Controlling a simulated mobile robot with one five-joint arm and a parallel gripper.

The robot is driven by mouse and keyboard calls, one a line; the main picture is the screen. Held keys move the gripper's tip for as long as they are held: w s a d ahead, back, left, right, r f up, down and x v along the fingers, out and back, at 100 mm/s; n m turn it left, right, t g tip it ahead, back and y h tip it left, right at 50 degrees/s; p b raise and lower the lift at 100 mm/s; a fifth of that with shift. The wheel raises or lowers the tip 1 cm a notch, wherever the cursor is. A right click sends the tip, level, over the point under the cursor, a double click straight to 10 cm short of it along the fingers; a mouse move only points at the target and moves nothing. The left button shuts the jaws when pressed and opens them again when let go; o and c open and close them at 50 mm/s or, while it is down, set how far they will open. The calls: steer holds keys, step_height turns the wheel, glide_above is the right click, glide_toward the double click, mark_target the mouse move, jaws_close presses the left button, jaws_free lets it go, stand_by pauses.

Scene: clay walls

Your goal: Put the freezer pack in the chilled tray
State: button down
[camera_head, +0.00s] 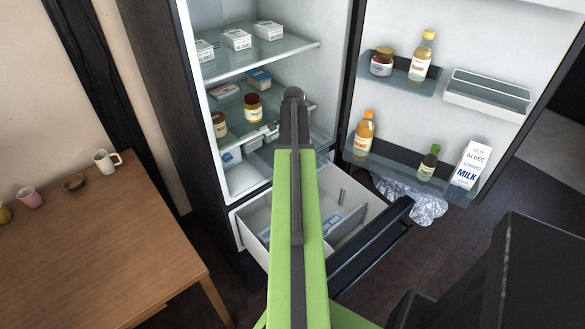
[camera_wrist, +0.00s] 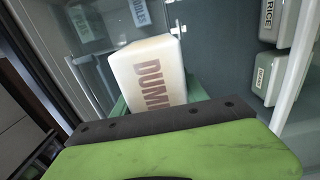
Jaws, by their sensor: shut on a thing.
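My gripper (camera_wrist: 157,100) is shut on a white pack (camera_wrist: 147,72) with dark red lettering that starts "DU", in the wrist view. A near jaw bar crosses in front of the pack, and green parts of the far jaw show behind it. In the head view my arm reaches into the fridge, and it hides the gripper and the held pack. A clear tray (camera_head: 316,146) low in the fridge compartment is partly behind my arm. I cannot tell for certain that it is the chilled tray.
The pulled-out freezer drawer (camera_head: 257,235) holds a blue-and-white pack (camera_head: 332,221). Glass shelves (camera_head: 290,48) hold cartons and jars. The open door carries a milk carton (camera_head: 470,165) and bottles. A wooden table (camera_head: 100,235) stands left. Labelled packs (camera_wrist: 270,78) sit at right in the wrist view.

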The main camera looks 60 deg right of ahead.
steer(key=shift+f+b, duration=1.85)
steer(key=shift+f, duration=0.15)
steer(key=shift+r, duration=0.2)
steer(key=shift+f, duration=0.15)
steer(key=c, duration=0.6)
jaws_free()
step_height(320, 180, up, 12)
steer(key=p, duration=1.2)
steer(key=shift+r+p, duration=0.25)
steer(key=shift+p, duration=0.05)
steer(key=shift+f, duration=0.1)
